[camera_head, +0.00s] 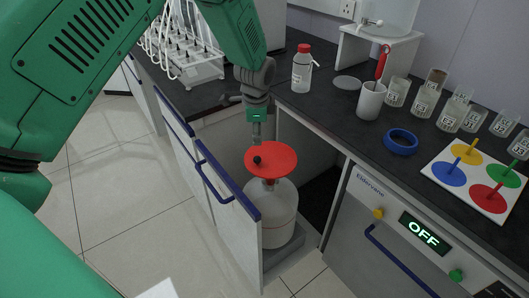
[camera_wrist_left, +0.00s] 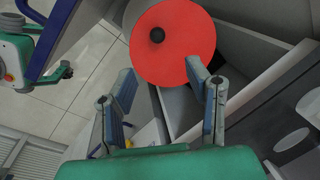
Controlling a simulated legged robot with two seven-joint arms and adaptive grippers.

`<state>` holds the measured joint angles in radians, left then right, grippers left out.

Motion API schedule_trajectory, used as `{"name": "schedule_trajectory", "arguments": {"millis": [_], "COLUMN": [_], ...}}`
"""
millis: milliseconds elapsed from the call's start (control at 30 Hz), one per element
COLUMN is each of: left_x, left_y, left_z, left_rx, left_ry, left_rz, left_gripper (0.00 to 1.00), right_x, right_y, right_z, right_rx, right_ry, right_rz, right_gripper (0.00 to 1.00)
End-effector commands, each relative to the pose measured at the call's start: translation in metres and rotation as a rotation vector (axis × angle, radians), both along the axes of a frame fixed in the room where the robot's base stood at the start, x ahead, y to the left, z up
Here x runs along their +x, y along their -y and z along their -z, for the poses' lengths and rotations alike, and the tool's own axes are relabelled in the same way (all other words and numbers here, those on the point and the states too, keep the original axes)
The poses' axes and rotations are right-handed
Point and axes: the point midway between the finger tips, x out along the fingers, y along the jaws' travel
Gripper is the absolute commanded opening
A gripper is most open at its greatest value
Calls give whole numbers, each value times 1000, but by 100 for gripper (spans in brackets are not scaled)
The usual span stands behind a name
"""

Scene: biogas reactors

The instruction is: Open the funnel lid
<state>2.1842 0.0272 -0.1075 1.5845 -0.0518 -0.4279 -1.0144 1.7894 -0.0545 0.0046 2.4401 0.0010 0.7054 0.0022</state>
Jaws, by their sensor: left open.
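The funnel lid (camera_head: 282,158) is a round red disc with a small black knob (camera_head: 257,160) near its left edge in the head view. It lies flat and closed-looking over the funnel on a white vessel (camera_head: 270,212), which stands in an open cabinet. The funnel under it is mostly hidden. My left gripper (camera_head: 257,137) points down just above the lid's far edge. In the left wrist view my left gripper (camera_wrist_left: 161,78) is open and empty, with the red lid (camera_wrist_left: 190,45) and its knob (camera_wrist_left: 157,35) beyond the fingertips.
An open cabinet door (camera_head: 228,215) with a blue handle stands left of the vessel. The dark counter (camera_head: 325,103) holds a red-capped bottle (camera_head: 302,70), a white cup (camera_head: 371,100), a blue ring (camera_head: 401,142) and several labelled beakers. A unit reading OFF (camera_head: 420,233) is at right.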

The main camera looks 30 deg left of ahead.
Motion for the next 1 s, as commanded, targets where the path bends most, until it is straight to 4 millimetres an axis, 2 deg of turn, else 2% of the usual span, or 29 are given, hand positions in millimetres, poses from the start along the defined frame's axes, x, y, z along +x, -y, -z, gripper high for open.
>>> {"name": "schedule_trajectory", "arguments": {"millis": [167,400,600,800,1000], "left_x": [2,12,17,20,22], "left_y": [-2,-8,-12,-14,-14], "left_z": [23,76,111,130,134], "left_rx": [0,0,0,0,0], "left_ry": [-3,-6,-1,-1,0], "left_rz": [-1,-2,-1,-1,-1], "left_gripper": [44,44,44,44,44], "right_x": [-1,-1,-1,-1,-1], "right_y": [0,0,0,0,0], "right_z": [2,5,8,9,9], "right_rx": [0,0,0,0,0], "right_ry": [-2,-2,-1,-1,-1], "right_rz": [0,0,0,0,0], "right_gripper": [40,40,40,40,40]}}
